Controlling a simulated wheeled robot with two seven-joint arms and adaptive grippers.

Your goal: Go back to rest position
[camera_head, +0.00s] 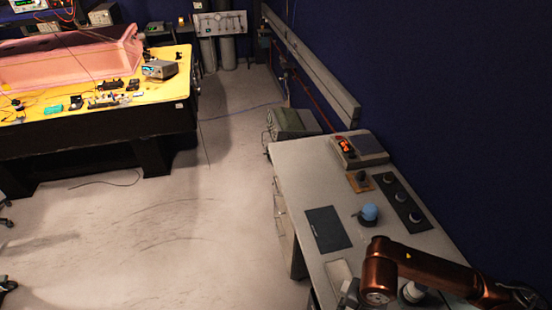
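My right arm, copper-coloured, comes in from the lower right over the grey workbench (300,170). It bends down at the bottom edge of the picture. A small grey and dark part beside its lower end may belong to my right gripper, but it is cut off, so I cannot tell whether it is open or shut. My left arm and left gripper are not in view.
A yellow-topped table (150,108) stands far left. Open floor (180,235) lies between.

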